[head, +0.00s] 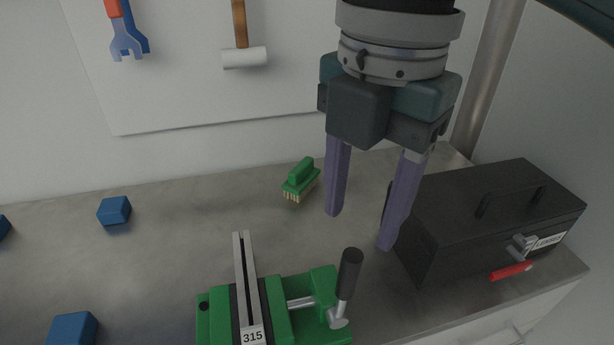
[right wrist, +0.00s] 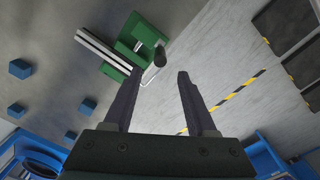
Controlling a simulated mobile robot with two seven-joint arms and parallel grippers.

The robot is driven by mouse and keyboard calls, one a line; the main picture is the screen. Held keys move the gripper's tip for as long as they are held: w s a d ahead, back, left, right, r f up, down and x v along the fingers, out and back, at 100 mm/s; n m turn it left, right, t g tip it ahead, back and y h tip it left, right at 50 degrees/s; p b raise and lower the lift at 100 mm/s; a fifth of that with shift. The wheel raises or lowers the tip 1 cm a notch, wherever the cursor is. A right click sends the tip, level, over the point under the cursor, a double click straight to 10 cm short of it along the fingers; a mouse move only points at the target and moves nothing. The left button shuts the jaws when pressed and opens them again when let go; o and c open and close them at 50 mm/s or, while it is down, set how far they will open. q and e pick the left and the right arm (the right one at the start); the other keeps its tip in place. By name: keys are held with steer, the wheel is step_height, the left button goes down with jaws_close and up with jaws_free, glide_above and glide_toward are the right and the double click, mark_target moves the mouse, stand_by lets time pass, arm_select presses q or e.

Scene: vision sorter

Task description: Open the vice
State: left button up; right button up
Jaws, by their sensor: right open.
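The green vice (head: 275,308) stands on the grey workbench at the bottom middle of the head view, with a label reading 315. Its two pale jaw bars (head: 244,262) lie close together. Its handle has a black grip (head: 349,272) standing nearly upright at the vice's right side. My right gripper (head: 361,230) is open and empty, fingers pointing down, above and behind the handle. In the right wrist view the vice (right wrist: 130,40) and its black grip (right wrist: 160,56) lie beyond the fingers (right wrist: 152,84), apart from them. My left gripper is not in view.
A black toolbox (head: 480,215) stands right of the gripper, with a red-handled tool (head: 511,271) at its front. A green brush (head: 301,180) lies behind the vice. Blue blocks (head: 114,211) lie to the left. A hammer (head: 243,57) and wrench (head: 124,38) hang on the wall board.

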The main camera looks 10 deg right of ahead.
mark_target(353, 255)
step_height(353, 255, down, 10)
steer(key=shift+w+r, duration=0.1)
stand_by(0.4)
steer(key=shift+c, duration=0.2)
jaws_close()
stand_by(1.1)
